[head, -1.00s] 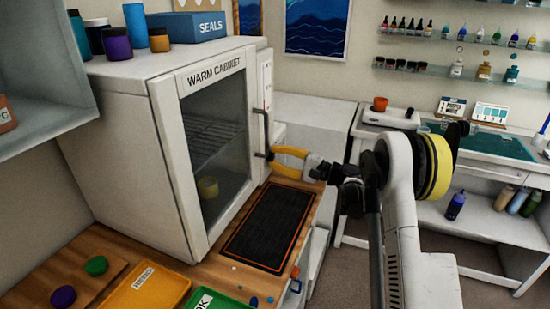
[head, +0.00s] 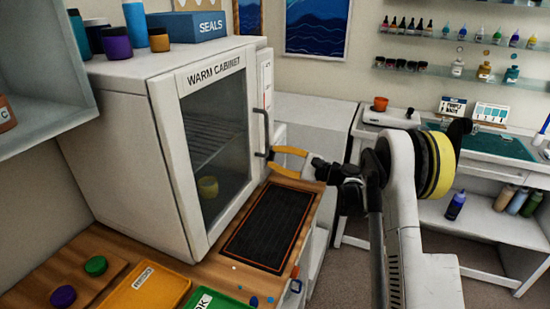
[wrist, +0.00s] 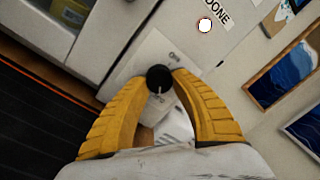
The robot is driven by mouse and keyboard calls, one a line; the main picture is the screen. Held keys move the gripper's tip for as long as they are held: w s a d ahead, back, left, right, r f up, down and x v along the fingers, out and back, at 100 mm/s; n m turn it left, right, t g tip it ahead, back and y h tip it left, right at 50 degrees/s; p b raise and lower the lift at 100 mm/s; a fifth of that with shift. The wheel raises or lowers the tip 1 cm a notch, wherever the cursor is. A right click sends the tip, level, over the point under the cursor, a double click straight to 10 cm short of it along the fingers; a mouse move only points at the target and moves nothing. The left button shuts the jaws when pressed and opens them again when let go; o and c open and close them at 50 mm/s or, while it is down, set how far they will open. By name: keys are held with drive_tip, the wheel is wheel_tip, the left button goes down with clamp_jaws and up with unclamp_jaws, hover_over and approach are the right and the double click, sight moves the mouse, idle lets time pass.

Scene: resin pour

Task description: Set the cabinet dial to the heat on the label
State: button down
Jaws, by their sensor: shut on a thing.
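The white warm cabinet (head: 120,145) stands on the wooden counter at left, its glass door closed. A black round dial (wrist: 159,78) with a pale pointer mark sits on a light panel (wrist: 150,52) in the wrist view. My gripper (wrist: 160,76) has its yellow fingers closed on the dial from both sides. In the head view my gripper (head: 272,160) reaches the cabinet's front right edge, and the dial is hidden there. The panel's lettering is partly covered and too small to read. A white strip (head: 266,85) with small marks is on the cabinet's right front.
The dark door handle (head: 262,130) is close to my fingers. A black mat (head: 268,228) with an orange border lies below. A yellow cup (head: 208,187) is inside the cabinet. A DONE label (wrist: 216,12) and a round white light (wrist: 204,26) show near the dial.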

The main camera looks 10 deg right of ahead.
drive_tip(key=c, duration=1)
unclamp_jaws()
drive_tip(key=shift+a, duration=0.15)
drive_tip(key=v, duration=1.2)
